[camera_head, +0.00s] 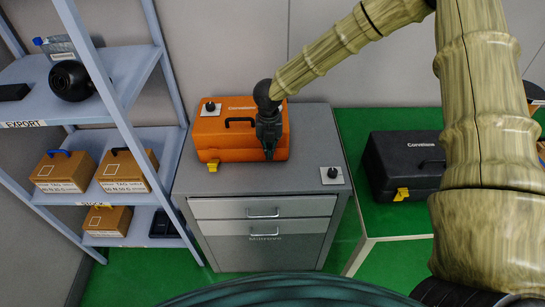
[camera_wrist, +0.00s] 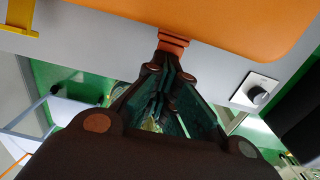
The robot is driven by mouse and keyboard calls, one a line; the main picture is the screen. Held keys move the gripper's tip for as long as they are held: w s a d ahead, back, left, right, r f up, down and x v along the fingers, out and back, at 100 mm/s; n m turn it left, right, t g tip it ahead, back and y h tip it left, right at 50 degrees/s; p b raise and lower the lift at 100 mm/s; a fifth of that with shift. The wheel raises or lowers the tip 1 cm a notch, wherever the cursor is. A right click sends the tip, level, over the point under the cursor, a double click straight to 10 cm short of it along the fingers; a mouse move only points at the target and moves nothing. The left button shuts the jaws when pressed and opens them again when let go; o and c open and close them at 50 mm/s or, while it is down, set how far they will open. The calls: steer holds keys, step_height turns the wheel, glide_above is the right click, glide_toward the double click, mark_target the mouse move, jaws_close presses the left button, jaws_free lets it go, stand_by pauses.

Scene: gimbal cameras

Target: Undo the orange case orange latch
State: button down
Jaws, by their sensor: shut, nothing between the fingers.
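The orange case (camera_head: 225,142) sits closed on top of the grey cabinet, with a black handle on its lid. In the wrist view its orange side (camera_wrist: 210,15) fills the top. A small orange-red latch (camera_wrist: 172,41) is on its front edge, right at my fingertips. A yellow latch (camera_head: 212,166) is on the left of the front; it also shows in the wrist view (camera_wrist: 16,20). My gripper (camera_head: 269,153) points down at the right part of the case front and hides the orange latch in the head view. My gripper (camera_wrist: 170,62) is shut and empty, its tips at or just below the latch; contact is unclear.
The grey cabinet (camera_head: 318,178) has two drawers and a black knob on a plate (camera_head: 333,175) at its right. A blue-grey shelf (camera_head: 120,85) with boxes stands left. A black case (camera_head: 405,160) with a yellow latch lies on the green table to the right.

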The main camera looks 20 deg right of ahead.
steer(key=r+p, duration=0.2)
steer(key=r, duration=0.1)
steer(key=r+p, duration=0.1)
steer(key=p, duration=0.1)
steer(key=shift+s+a+r, duration=0.2)
steer(key=shift+s, duration=0.05)
stand_by(0.4)
